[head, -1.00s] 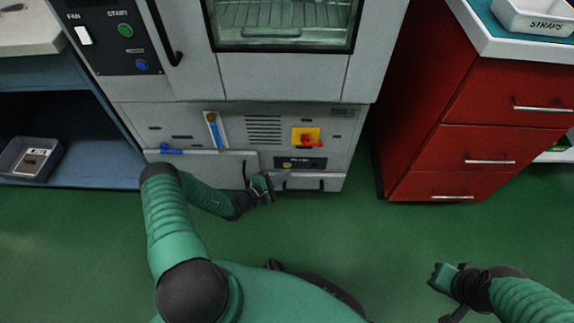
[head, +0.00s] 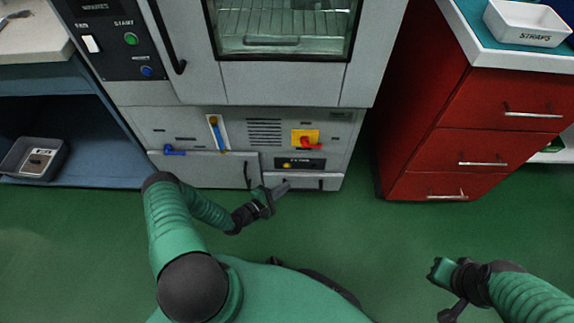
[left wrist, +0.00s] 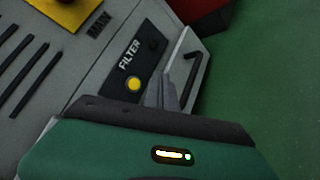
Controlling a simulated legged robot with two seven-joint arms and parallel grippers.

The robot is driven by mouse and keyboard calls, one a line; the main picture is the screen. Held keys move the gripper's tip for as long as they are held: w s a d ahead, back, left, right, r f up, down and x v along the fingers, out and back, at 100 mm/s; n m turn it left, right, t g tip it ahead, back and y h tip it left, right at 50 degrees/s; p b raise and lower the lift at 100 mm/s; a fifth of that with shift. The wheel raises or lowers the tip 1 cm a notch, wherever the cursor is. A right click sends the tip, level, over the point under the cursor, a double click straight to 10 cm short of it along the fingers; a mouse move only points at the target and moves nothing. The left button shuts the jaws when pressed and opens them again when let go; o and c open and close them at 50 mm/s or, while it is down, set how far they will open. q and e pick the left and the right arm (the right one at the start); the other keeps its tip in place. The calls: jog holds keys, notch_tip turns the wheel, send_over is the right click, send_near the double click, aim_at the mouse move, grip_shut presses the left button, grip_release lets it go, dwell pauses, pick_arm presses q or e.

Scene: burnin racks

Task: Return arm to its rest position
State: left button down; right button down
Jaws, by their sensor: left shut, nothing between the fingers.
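My left gripper (head: 280,188) is in front of the lower right part of the grey cabinet (head: 280,85), beside the small drawer (head: 304,182) under the FILTER panel (head: 300,163). Its fingers are shut with nothing between them; they also show in the left wrist view (left wrist: 162,92). That view shows the FILTER panel (left wrist: 130,75) with its lit yellow lamp (left wrist: 134,84) just beyond the fingers. I cannot tell whether the fingers touch the cabinet. My right gripper (head: 438,271) is over the green floor at the lower right, and its fingers are too small to read.
A red and yellow rotary switch (head: 305,139) and a blue-handled valve (head: 173,150) are on the cabinet front. A red drawer unit (head: 425,130) stands at right with a STRAPS bin (head: 527,24) on top. A blue shelf (head: 100,170) is at left. Green floor between is clear.

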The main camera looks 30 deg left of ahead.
dwell(0.7)
pick_arm(q)
jog(key=s+d+r+m+g+h, duration=0.3)
jog(key=s+d+r+m+g, duration=0.2)
jog(key=d+r+m+g, duration=0.2)
jog(key=s+d+r+m+g+h, duration=0.3)
jog(key=s+d+r+m+g, duration=0.1)
jog(key=d+r+m+g, duration=0.3)
jog(key=s+a+r+m+y+p, duration=0.1)
jog(key=r+m+y+p, duration=0.1)
jog(key=r+p, duration=1.1)
jog(key=s+r+m+t+y+p, duration=0.1)
jog(key=r+p, duration=1.1)
jog(key=r, duration=1.2)
jog(key=s+a+r+m+y+p, duration=0.1)
jog(key=r+m+y+p, duration=0.3)
jog(key=r+p, duration=0.9)
notch_tip(320, 180, up, 5)
jog(key=shift+s+a+r+m+t+y+p, duration=0.2)
jog(key=shift+s+a+m+t+y+p, duration=0.15)
jog(key=shift+s+y, duration=0.65)
jog(key=shift+w, duration=0.25)
